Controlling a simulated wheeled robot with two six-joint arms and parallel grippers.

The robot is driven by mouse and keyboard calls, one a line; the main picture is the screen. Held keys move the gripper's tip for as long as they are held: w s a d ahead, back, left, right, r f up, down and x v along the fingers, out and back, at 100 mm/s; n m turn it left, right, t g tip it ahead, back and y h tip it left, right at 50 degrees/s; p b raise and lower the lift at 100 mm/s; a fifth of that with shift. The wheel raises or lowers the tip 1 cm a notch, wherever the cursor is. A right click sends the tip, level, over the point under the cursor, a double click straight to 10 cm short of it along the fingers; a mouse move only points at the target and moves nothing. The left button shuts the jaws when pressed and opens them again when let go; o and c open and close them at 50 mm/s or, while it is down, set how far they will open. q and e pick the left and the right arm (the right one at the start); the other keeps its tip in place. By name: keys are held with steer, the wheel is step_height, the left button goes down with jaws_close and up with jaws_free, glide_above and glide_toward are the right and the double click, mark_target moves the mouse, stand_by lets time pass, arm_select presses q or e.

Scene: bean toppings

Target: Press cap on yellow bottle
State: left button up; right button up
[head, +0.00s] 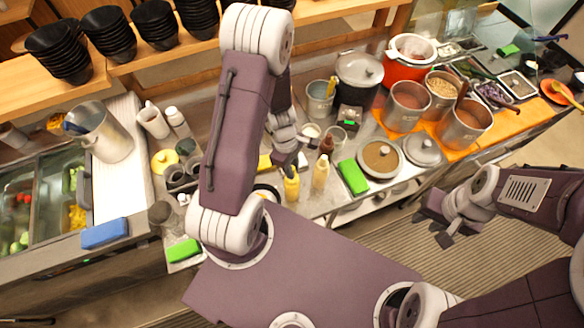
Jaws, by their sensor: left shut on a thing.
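The yellow bottle (291,188) stands upright on the counter near its front edge, at the middle of the head view. My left gripper (289,165) reaches down from above to the bottle's top and is shut there. Its fingers hide the tip, so I cannot make out the cap separately from the bottle. My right gripper (432,229) is open and empty, held over the floor to the right, well apart from the bottle.
A cream bottle (320,174) and a brown bottle (327,145) stand close to the right. Steel pots (465,124) stand on an orange mat. Black cups (183,174) are left of my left arm.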

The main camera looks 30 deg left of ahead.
arm_select(q)
steer(key=shift+f, duration=0.1)
steer(key=shift+s+f+b, duration=0.1)
steer(key=shift+f+b, duration=0.3)
steer(key=shift+b, duration=0.2)
steer(key=shift+f, duration=0.2)
steer(key=o, duration=1.4)
step_height(320, 180, up, 7)
steer(key=p, duration=0.6)
steer(key=shift+f, duration=0.2)
steer(key=shift+c, duration=0.3)
